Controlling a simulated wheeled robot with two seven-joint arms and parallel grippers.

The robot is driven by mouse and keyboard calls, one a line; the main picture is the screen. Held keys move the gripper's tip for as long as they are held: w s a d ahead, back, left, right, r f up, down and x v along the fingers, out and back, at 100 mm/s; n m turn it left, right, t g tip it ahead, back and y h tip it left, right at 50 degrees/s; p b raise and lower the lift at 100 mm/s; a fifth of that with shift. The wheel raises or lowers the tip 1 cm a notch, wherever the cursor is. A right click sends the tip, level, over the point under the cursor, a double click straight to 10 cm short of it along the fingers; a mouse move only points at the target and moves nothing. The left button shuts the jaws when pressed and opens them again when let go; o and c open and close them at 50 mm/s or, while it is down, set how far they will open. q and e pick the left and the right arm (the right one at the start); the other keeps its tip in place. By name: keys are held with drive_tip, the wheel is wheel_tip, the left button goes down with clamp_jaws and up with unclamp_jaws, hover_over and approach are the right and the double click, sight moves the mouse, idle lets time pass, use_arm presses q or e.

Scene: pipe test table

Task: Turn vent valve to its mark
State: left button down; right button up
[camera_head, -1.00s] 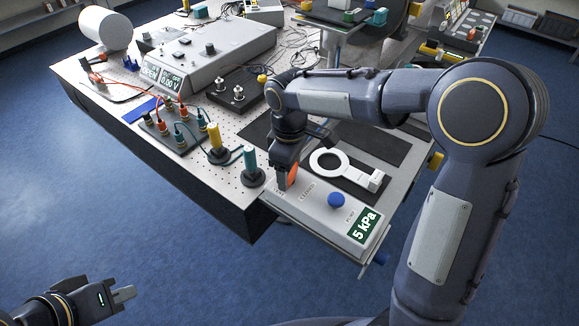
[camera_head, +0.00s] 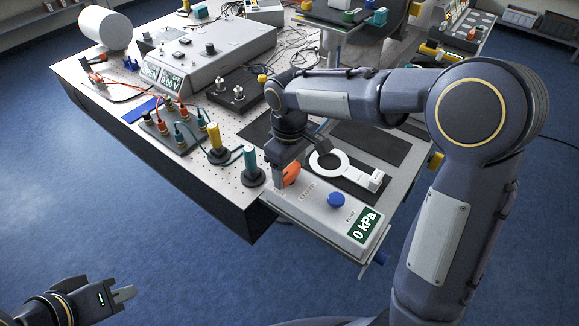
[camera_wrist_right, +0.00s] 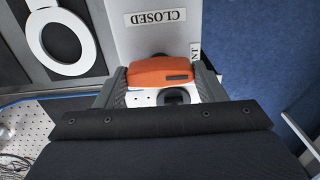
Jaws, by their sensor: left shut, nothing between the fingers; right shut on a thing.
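The orange vent valve handle (camera_head: 291,175) sits on the grey pump box (camera_head: 318,206) at the table's front corner. In the right wrist view the orange handle (camera_wrist_right: 160,72) lies between the fingers of my right gripper (camera_wrist_right: 162,84), which is shut on it. A "CLOSED" label (camera_wrist_right: 156,18) and a partly hidden label ending in "NT" (camera_wrist_right: 195,51) are beside the handle. The green display (camera_head: 365,226) reads 0 kPa. A blue knob (camera_head: 336,200) is on the same box. My left gripper (camera_head: 124,294) is shut and empty, away from the table.
A white ring-shaped tool (camera_head: 328,163) lies on a dark mat just behind the box. A teal post (camera_head: 251,166) and a yellow post (camera_head: 215,140) stand to the left, near wired terminals (camera_head: 180,127). Blue floor is open at the lower left.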

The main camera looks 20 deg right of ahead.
sight(292, 171)
drive_tip(key=o, duration=1)
drive_tip(key=shift+r, duration=0.1)
wheel_tip(292, 171, up, 8)
drive_tip(key=shift+f, duration=0.25)
drive_tip(key=shift+r, duration=0.1)
drive_tip(key=shift+s+d, duration=0.15)
drive_tip(key=shift+d, duration=0.05)
drive_tip(key=s+d+m+y, duration=0.1)
drive_tip(key=s+d, duration=0.1)
drive_tip(key=s, duration=0.1)
drive_tip(key=s+d+m+t, duration=0.1)
drive_tip(key=s+d, duration=0.1)
drive_tip(key=s, duration=0.1)
drive_tip(key=s+d+r+m+t+y, duration=0.1)
drive_tip(key=s+d, duration=0.1)
drive_tip(key=s, duration=0.2)
drive_tip(key=shift+d+m+y, duration=0.3)
drive_tip(key=shift+m, duration=0.1)
drive_tip(key=s+f+m+t, duration=0.1)
drive_tip(key=s, duration=0.3)
drive_tip(key=s+f+m+t, duration=0.1)
drive_tip(key=s+f+m, duration=0.1)
drive_tip(key=s, duration=0.2)
drive_tip(key=s+f+m+t+y, duration=0.1)
drive_tip(key=s+f+m, duration=0.1)
drive_tip(key=s, duration=0.1)
drive_tip(key=shift+s+d+t, duration=0.2)
drive_tip(key=shift+s+t, duration=0.1)
drive_tip(key=shift+s, duration=0.1)
